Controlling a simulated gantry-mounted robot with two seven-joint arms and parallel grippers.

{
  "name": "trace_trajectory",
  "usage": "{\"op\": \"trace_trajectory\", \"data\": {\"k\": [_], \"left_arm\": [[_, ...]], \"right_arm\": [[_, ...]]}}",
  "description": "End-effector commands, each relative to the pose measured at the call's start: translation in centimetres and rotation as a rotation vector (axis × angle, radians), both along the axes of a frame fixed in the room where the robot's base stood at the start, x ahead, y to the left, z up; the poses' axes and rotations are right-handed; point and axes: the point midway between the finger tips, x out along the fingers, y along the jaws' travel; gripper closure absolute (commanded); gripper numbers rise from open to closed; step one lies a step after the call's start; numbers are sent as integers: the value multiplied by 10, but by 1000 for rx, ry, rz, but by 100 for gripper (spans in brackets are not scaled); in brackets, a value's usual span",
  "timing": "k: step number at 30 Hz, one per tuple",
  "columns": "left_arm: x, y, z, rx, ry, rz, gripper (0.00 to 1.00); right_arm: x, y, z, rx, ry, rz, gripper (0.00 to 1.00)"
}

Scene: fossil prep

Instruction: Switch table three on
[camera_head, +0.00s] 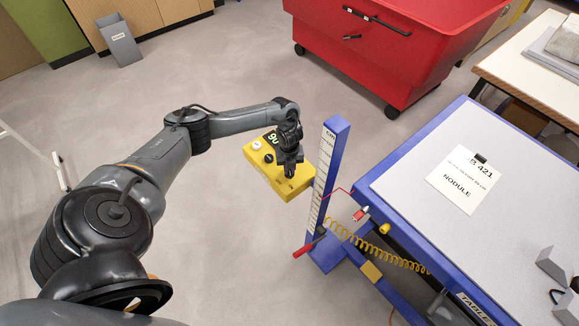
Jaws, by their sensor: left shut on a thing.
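A yellow control box (262,167) with a green lit display, a white knob and a black knob is beside a blue post (331,190) with a centimetre scale. My left gripper (290,168) is shut at the box's right part, and its fingers hide what lies under them. I cannot tell which part of the box it grips. A blue-framed table (400,155) with a grey top stands at right. Its front label reads "TABLE", and its number is out of view. A red-handled lever (308,246) sits low on the post. My right gripper is not in view.
A yellow coiled cable (392,257) and a red-tipped plug (361,213) are by the table's left edge. A "NODULE" card (467,179) lies on the top. A red wheeled bin (400,50) stands behind, and a grey waste bin (119,42) at back left.

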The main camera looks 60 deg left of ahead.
Motion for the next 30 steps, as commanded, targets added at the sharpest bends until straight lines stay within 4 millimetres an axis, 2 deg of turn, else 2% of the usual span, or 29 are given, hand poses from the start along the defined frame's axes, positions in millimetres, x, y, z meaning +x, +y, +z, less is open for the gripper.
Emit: {"op": "trace_trajectory", "data": {"k": [16,17,21,22,30], "left_arm": [[1,0,1,0,-1,31,100],[0,0,1,0,-1,31,84],[0,0,1,0,-1,30,62],[0,0,1,0,-1,30,60],[0,0,1,0,-1,29,60]], "right_arm": [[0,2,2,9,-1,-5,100],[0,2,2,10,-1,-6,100],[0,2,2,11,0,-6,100],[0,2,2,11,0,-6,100],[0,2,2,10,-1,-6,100]]}}
